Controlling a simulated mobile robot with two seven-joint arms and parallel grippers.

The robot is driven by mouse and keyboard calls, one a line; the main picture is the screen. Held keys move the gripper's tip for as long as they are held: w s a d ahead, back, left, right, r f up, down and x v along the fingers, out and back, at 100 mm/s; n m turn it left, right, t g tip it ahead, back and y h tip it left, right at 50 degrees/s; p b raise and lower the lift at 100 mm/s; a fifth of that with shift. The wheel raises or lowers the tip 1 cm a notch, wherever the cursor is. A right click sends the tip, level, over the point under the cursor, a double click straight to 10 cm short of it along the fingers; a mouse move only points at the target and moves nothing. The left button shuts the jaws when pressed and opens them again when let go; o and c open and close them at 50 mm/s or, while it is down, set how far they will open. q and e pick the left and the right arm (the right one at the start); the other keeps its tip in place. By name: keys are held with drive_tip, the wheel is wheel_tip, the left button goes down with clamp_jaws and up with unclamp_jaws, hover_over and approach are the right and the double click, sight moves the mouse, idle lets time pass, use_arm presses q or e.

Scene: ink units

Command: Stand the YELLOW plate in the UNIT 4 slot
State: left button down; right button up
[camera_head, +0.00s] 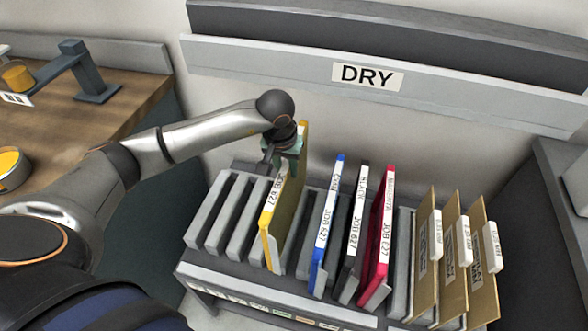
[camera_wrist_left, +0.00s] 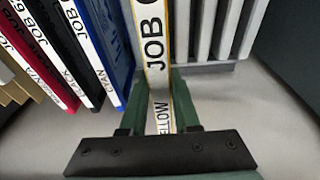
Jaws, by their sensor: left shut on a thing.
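The yellow plate (camera_head: 285,207) stands upright among the slots of the grey rack (camera_head: 225,265) in the head view, left of the blue plate. Its white edge label reads JOB 627. My left gripper (camera_head: 283,152) is shut on the upper part of the yellow plate. In the left wrist view the plate's labelled edge (camera_wrist_left: 157,60) runs between the fingers of my left gripper (camera_wrist_left: 160,115). I cannot tell whether the plate's bottom is fully seated. The small labels on the rack's front are too small to read, so the UNIT 4 slot cannot be picked out. My right gripper is not in view.
Blue (camera_head: 327,225), black (camera_head: 354,230) and magenta (camera_head: 379,235) plates stand to the right. Several tan folders (camera_head: 455,265) stand at the far right. Empty slots lie left of the yellow plate. A DRY shelf (camera_head: 300,65) hangs behind. A wooden bench (camera_head: 110,120) is at left.

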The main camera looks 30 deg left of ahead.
use_arm(q)
wheel_tip(320, 180, down, 10)
drive_tip(key=a+b, duration=0.2)
drive_tip(key=b, duration=0.5)
drive_tip(key=shift+s+a+r, duration=0.25)
drive_tip(key=shift+s+a, duration=0.1)
drive_tip(key=shift+a, duration=0.05)
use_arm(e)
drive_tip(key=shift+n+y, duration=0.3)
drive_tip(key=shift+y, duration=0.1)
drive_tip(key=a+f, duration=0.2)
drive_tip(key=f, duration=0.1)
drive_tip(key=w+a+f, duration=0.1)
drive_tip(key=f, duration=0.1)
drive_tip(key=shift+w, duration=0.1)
use_arm(q)
drive_tip(key=shift+f+b, duration=0.3)
drive_tip(key=shift+b, duration=0.4)
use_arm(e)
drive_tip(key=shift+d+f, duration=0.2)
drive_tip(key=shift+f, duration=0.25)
use_arm(q)
drive_tip(key=c, duration=0.6)
unclamp_jaws()
drive_tip(key=shift+o, duration=0.2)
drive_tip(key=shift+s+f, duration=0.1)
